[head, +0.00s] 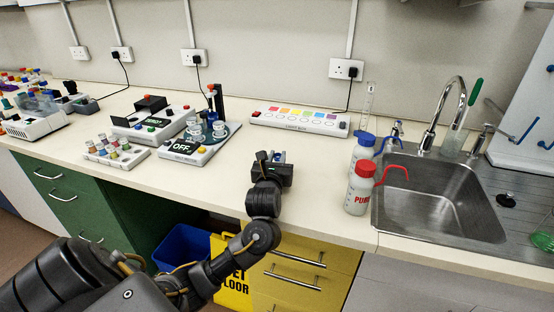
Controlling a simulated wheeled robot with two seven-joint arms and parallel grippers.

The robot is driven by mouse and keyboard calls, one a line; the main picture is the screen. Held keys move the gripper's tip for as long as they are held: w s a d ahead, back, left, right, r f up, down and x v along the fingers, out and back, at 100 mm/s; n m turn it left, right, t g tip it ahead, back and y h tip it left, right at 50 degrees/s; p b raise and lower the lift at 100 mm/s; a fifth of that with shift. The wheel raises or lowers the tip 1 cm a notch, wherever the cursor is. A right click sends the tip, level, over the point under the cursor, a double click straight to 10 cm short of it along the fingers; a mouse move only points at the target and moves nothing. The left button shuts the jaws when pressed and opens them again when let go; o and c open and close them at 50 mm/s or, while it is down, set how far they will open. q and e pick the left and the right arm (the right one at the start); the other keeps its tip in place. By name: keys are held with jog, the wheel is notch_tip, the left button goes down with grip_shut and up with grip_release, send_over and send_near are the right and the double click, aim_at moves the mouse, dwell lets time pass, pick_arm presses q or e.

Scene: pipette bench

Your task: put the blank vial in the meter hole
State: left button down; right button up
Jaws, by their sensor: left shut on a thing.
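My left gripper (271,158) is over the front part of the bench, right of the device marked OFF. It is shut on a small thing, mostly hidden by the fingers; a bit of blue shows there. I cannot tell whether this is the blank vial. The meter (150,122) looks to be the white box with a dark display and a raised black part, left of the gripper and well apart from it. Its hole is too small to make out. A white rack (116,152) with several capped vials stands in front of the meter. My right gripper is out of view.
The device marked OFF (184,152) and a dark stand (219,105) are between meter and gripper. A light box (299,119) lies behind. Red-capped (358,191) and blue-capped (362,150) wash bottles stand right, by the sink (432,198). Bench around the gripper is clear.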

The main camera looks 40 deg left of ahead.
pick_arm(q)
jog(key=shift+f, duration=0.15)
jog(key=c, duration=1.3)
grip_release()
jog(key=shift+o, duration=0.2)
